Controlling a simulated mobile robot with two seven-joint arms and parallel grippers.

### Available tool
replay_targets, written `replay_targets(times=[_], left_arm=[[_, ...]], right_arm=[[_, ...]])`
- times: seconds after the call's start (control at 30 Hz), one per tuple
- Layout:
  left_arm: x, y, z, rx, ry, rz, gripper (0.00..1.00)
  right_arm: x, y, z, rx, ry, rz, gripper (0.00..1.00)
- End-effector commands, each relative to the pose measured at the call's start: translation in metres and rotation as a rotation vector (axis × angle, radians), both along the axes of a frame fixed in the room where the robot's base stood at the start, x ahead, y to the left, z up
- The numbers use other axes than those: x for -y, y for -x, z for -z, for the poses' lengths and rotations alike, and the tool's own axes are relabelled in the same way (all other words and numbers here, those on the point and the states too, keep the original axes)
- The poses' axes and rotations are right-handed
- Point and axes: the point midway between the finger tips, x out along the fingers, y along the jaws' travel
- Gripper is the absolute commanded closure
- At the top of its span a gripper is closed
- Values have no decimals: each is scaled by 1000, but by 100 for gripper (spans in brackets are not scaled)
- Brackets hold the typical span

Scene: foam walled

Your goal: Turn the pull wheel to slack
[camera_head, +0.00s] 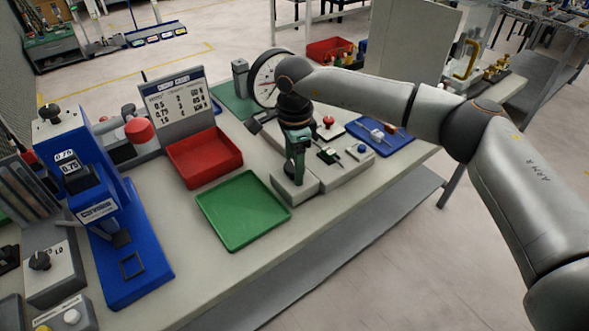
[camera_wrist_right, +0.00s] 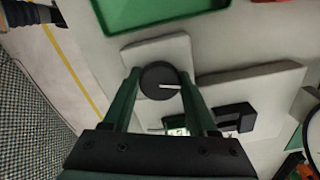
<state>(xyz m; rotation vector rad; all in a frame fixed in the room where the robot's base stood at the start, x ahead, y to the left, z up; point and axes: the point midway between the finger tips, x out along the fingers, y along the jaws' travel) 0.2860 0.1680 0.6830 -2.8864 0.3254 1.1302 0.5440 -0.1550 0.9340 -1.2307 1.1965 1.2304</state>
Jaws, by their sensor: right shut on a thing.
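The pull wheel (camera_wrist_right: 154,84) is a dark round knob with a white line on its face, seen in the right wrist view on a pale block. The white line points to the right in that view. My right gripper (camera_head: 297,166) reaches down to the block (camera_head: 294,191) on the bench. In the right wrist view its two green fingers (camera_wrist_right: 159,73) stand on either side of the wheel, shut on it. In the head view the gripper hides the wheel. A round white dial gauge (camera_head: 265,80) stands behind the gripper; its reading is unclear. My left gripper is not seen.
A green tray (camera_head: 243,210) and a red tray (camera_head: 205,158) lie left of the block. A blue machine (camera_head: 126,260) stands further left. A blue tray (camera_head: 391,145) with small parts lies to the right. The front strip of the bench is clear.

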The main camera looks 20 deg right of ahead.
Motion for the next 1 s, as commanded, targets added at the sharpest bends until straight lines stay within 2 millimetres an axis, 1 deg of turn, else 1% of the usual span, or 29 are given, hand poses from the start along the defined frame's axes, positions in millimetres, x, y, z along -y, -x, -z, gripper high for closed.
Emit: replay_targets(times=[0.03,0.2,0.43,0.7,1.0], left_arm=[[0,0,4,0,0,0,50],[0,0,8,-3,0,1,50],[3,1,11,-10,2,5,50],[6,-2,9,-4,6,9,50],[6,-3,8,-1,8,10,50]], right_arm=[[-1,-1,0,3,-3,-40,97],[-1,-1,0,4,-3,-163,97],[-1,-1,-1,4,-3,-276,97],[-1,-1,-2,4,-3,-330,97],[-1,-1,-2,4,-3,-338,97]])
